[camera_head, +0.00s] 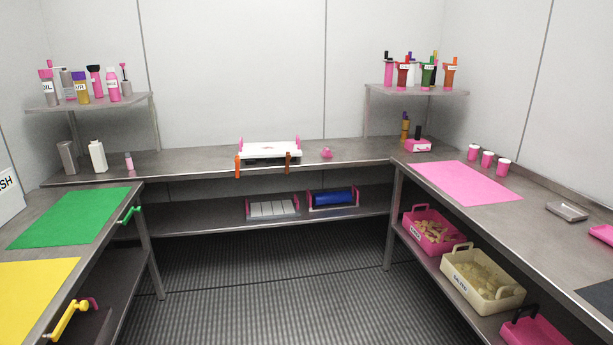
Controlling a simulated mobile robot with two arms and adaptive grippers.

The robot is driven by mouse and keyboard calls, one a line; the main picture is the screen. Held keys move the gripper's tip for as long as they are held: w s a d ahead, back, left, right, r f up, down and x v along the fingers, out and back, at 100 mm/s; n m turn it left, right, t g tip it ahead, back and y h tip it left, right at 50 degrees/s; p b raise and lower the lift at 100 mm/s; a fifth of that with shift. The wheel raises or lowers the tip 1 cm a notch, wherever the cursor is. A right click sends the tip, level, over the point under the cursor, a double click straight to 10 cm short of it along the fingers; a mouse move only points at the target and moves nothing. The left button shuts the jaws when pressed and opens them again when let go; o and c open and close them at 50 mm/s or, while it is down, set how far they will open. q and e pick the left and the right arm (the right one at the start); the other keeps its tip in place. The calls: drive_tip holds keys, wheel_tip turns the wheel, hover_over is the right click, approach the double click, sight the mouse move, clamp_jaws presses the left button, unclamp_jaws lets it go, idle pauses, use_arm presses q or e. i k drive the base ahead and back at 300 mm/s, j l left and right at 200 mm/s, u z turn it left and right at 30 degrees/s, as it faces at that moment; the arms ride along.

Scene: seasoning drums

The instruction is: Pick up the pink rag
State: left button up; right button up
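A small pink lump (327,153) sits on the back steel counter, just right of the white tray-like unit; it may be the pink rag, but it is too small to tell. A flat pink mat (467,183) lies on the right counter. A pink item (602,234), partly cut off, lies at the far right edge of that counter; I cannot tell if it is a cloth or a tray. Neither of my grippers is in view.
A white unit (270,151) stands on the back counter (200,162). Green (70,217) and yellow (35,290) mats cover the left counter. Pink cups (488,159) and a grey tray (567,212) stand on the right. Bins (483,280) fill the shelf below. The floor (270,280) is clear.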

sight(327, 152)
drive_tip(key=i, duration=1.8)
